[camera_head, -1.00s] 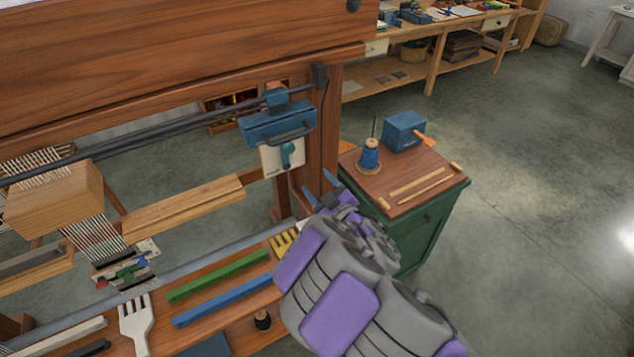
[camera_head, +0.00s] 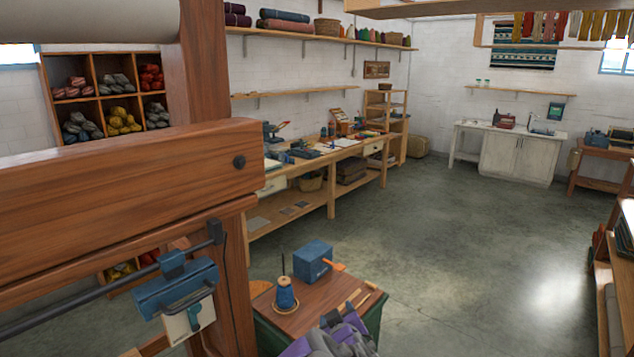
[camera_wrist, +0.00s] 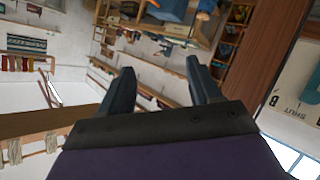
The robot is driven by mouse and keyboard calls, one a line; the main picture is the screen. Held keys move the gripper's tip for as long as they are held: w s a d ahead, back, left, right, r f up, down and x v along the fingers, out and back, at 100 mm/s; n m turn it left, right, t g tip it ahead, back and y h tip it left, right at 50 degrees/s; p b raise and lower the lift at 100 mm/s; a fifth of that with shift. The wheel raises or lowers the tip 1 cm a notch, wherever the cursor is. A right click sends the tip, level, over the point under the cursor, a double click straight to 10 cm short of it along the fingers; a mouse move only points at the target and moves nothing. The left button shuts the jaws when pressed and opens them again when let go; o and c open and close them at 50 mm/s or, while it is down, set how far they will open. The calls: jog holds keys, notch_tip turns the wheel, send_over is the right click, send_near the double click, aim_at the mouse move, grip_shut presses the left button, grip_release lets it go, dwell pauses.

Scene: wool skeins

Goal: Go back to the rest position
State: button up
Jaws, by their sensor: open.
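My gripper (camera_wrist: 160,90) shows in the wrist view with its two dark fingers apart and nothing between them. In the head view only part of my purple and grey arm shows at the bottom edge, in front of the small green cabinet (camera_head: 368,318); the fingertips are hard to make out there. The wrist view is turned over, with shelves and the room behind the fingers.
The wooden loom frame (camera_head: 120,175) fills the left, with a blue clamp-like device (camera_head: 175,287) on its dark rail. The cabinet top carries a thread cone (camera_head: 285,297) and a blue box (camera_head: 313,262). A workbench (camera_head: 330,160) stands behind. The grey floor (camera_head: 480,240) at right is clear.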

jog(key=s+d+m+g+h, duration=0.45)
jog(key=s+d+g, duration=0.25)
jog(key=s+d, duration=0.65)
jog(key=s+a+r+m+g+y, duration=0.1)
jog(key=s+g, duration=0.3)
jog(key=s, duration=1.1)
jog(key=s+a+r+m+g+y, duration=0.1)
jog(key=s+a+r+g+y, duration=0.1)
jog(key=s, duration=1.3)
jog(key=shift+s+a+r+g+y, duration=0.15)
jog(key=shift+s+a+g+y, duration=0.15)
jog(key=shift+a+g, duration=0.65)
jog(key=shift+w+d+g, duration=0.1)
jog(key=shift+d+g, duration=0.15)
jog(key=shift+d, duration=0.05)
